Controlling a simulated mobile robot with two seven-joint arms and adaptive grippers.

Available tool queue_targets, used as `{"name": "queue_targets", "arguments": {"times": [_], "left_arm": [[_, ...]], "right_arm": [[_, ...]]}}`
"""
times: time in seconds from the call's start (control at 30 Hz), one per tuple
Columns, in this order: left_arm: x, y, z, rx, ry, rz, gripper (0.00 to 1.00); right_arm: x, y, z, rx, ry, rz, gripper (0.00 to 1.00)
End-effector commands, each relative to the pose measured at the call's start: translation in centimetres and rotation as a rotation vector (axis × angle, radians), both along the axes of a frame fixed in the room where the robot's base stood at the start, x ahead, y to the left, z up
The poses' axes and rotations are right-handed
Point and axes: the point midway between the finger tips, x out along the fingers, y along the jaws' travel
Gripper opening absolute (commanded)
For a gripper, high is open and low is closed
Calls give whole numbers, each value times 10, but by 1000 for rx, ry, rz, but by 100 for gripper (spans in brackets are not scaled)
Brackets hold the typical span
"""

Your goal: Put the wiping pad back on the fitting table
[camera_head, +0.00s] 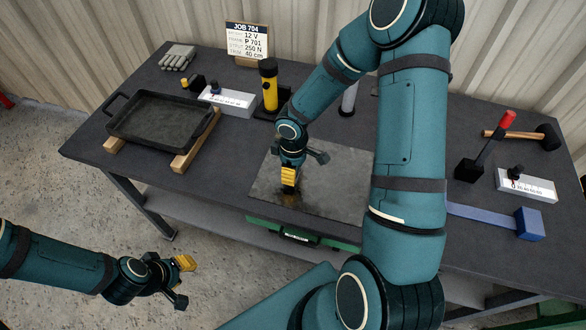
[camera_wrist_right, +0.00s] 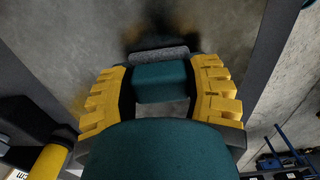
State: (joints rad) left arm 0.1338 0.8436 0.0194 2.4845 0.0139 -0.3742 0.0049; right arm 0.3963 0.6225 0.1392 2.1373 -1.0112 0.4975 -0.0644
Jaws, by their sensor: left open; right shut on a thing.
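The wiping pad (camera_wrist_right: 160,82) shows in the right wrist view as a teal block with a grey strip along its far edge. My right gripper (camera_wrist_right: 160,88) is shut on it, one yellow finger on each side. In the head view my right gripper (camera_head: 289,178) points down at the grey plate on the fitting table (camera_head: 220,172); the pad is mostly hidden there. I cannot tell whether the pad touches the plate. My left gripper (camera_head: 183,282) is open and empty, off the table's front left.
The grey plate (camera_head: 335,175) bears dark smudges. A black tray (camera_head: 150,122) on wooden strips stands at left, near a yellow-black torch (camera_head: 269,84).

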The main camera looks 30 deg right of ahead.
Motion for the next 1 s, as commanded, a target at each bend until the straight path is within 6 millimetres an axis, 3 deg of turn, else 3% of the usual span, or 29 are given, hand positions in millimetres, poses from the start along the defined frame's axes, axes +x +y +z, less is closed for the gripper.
{"name": "queue_targets", "arguments": {"times": [0.03,0.07,0.13,0.57,1.0], "left_arm": [[0,0,-3,0,0,0,34],[0,0,-3,1,0,0,34],[0,0,-2,1,0,0,34],[0,0,4,0,0,0,34],[0,1,23,-4,-1,-1,34]], "right_arm": [[0,0,-3,0,0,0,18],[0,0,-3,0,0,0,58],[0,0,-2,0,0,0,82],[0,0,3,1,1,-1,82],[0,0,87,-2,-3,-2,82]]}}
